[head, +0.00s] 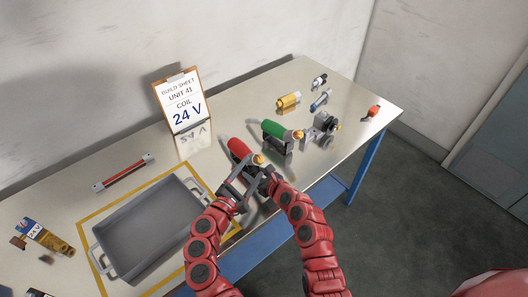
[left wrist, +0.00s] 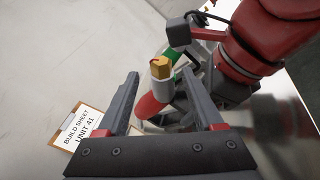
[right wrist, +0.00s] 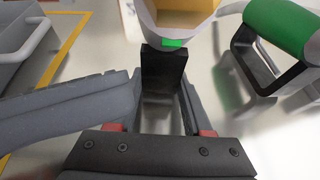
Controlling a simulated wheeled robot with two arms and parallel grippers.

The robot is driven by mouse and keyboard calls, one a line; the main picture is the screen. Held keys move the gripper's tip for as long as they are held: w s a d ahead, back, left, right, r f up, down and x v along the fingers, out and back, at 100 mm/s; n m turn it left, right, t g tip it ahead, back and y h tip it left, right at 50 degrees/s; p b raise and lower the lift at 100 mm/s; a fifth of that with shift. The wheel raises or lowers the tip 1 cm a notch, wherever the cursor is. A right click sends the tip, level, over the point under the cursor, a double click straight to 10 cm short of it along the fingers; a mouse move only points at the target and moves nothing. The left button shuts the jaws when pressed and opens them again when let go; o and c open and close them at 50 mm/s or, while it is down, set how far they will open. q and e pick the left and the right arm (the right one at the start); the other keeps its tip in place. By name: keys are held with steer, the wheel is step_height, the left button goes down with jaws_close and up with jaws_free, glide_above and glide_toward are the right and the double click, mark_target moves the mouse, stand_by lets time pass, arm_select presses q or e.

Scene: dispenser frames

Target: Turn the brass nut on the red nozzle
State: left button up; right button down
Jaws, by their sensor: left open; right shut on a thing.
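The red nozzle (head: 237,147) is tilted over the table, with the brass nut (head: 259,159) at its near end. My right gripper (head: 265,178) is shut on a dark part below the nut, seemingly the nozzle's handle; the right wrist view shows this dark part (right wrist: 163,70) between the fingers. My left gripper (head: 238,182) is open beside the nozzle. In the left wrist view, the brass nut (left wrist: 161,70) and white collar show between and beyond its fingers, with the red body (left wrist: 150,106) below. Whether the left fingers touch anything is unclear.
A green nozzle (head: 275,130) stands just right of the red one. A grey metal fixture (head: 322,125) and several small parts lie farther right. A grey tray (head: 150,232) is at the left, the build sheet (head: 182,100) behind. A red-and-grey bar (head: 124,173) lies behind the tray.

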arm_select(q)
steer(key=x, duration=0.8)
steer(key=shift+w+d, duration=0.15)
steer(key=shift+w, duration=0.15)
jaws_close()
